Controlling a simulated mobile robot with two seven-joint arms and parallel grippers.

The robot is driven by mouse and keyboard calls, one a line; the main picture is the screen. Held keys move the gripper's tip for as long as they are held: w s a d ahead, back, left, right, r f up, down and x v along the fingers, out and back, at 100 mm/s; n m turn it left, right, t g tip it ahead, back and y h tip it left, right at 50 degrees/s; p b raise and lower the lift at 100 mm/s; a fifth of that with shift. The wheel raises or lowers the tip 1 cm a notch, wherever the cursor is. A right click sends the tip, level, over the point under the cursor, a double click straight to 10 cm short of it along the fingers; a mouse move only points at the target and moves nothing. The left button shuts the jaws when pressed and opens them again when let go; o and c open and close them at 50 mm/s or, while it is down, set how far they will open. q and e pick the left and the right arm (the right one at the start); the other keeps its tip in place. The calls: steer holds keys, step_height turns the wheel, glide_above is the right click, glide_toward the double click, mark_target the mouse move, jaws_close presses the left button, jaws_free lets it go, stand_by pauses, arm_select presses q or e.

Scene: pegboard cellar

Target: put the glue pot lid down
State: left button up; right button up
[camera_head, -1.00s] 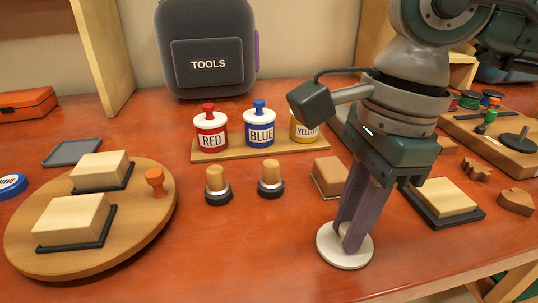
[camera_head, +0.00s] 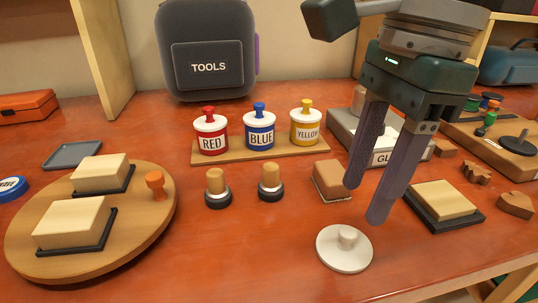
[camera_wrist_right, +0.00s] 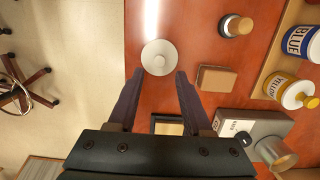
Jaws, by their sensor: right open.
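The glue pot lid (camera_head: 343,250), a white disc with a knob on top, lies flat on the red-brown table near its front edge. It also shows in the right wrist view (camera_wrist_right: 160,57), beyond the fingertips. My right gripper (camera_head: 366,204) is open and empty, above and a little to the right of the lid, apart from it. In the right wrist view its two fingers (camera_wrist_right: 160,75) are spread wide. A grey box (camera_head: 345,122) with a label starting "GL" stands behind the gripper, partly hidden by the fingers. My left gripper is not in view.
Red (camera_head: 210,133), blue (camera_head: 259,130) and yellow (camera_head: 306,125) pots stand on a wooden strip. Two wooden-handled stamps (camera_head: 270,181) and a brown block (camera_head: 332,181) lie behind the lid. A round board (camera_head: 140,235) is at left. Table left of the lid is clear.

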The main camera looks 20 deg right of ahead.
step_height(320, 180, up, 6)
steer(key=shift+d, duration=0.35)
steer(key=shift+s, duration=0.1)
